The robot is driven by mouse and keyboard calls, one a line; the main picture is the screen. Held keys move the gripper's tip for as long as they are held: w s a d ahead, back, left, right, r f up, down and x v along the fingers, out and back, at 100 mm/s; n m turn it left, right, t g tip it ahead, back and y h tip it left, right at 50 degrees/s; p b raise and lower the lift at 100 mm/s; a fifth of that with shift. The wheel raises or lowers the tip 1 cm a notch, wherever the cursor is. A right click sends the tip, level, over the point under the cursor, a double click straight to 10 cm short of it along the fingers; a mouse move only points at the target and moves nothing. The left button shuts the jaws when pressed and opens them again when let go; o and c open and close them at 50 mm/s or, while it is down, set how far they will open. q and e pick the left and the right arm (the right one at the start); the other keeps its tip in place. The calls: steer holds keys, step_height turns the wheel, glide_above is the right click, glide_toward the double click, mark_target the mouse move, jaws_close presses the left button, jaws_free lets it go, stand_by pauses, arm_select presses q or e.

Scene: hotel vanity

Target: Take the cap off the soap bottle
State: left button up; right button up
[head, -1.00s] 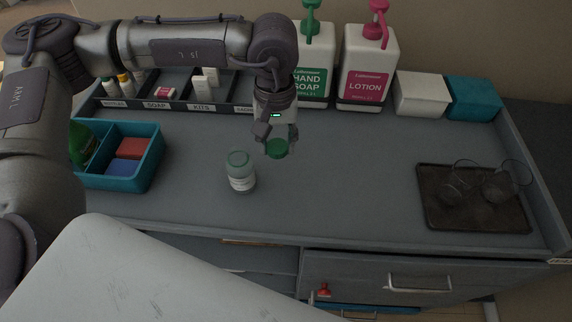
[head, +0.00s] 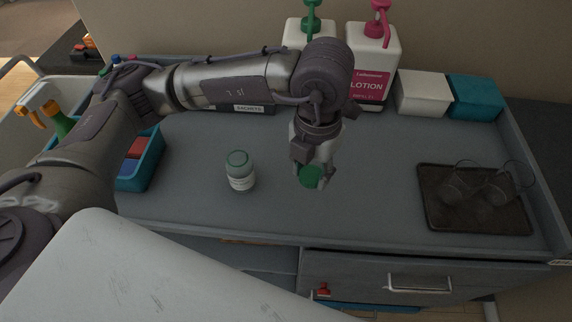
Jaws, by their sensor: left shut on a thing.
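The soap bottle (head: 240,171) is small and pale with a white label. It stands upright on the grey counter (head: 385,150), and its top shows an open greenish rim. My left gripper (head: 314,174) is to the right of the bottle, apart from it. It is shut on the green cap (head: 311,176) and holds it above the counter. My right gripper is not in the head view.
A dark tray (head: 475,228) with two glasses stands at the right. White (head: 422,93) and teal (head: 475,97) boxes and pump bottles line the back. A teal caddy (head: 150,165) is at the left, partly behind my arm. The counter between gripper and tray is clear.

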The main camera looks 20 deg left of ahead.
arm_select(q)
steer(key=n, duration=0.2)
steer(key=d+n, duration=0.1)
steer(key=n, duration=0.1)
steer(key=s+r+n, duration=0.1)
steer(key=n, duration=0.2)
steer(key=shift+d, duration=0.25)
steer(key=n, duration=0.4)
steer(key=shift+s+d+p, duration=0.1)
steer(key=shift+p, duration=0.2)
steer(key=w+a+f+p, duration=0.1)
steer(key=w+a+f, duration=0.1)
steer(key=w, duration=0.1)
steer(key=w+a+f+p, duration=0.1)
steer(key=w+a+f, duration=0.1)
steer(key=w, duration=0.1)
steer(key=w+a+f+p, duration=0.1)
steer(key=w+a+f, duration=0.1)
steer(key=w, duration=0.1)
steer(key=shift+a+f, duration=0.25)
steer(key=shift+f, duration=0.1)
step_height(320, 180, down, 3)
steer(key=shift+f+p, duration=0.1)
steer(key=shift+p, duration=0.85)
steer(key=shift+f, duration=0.45)
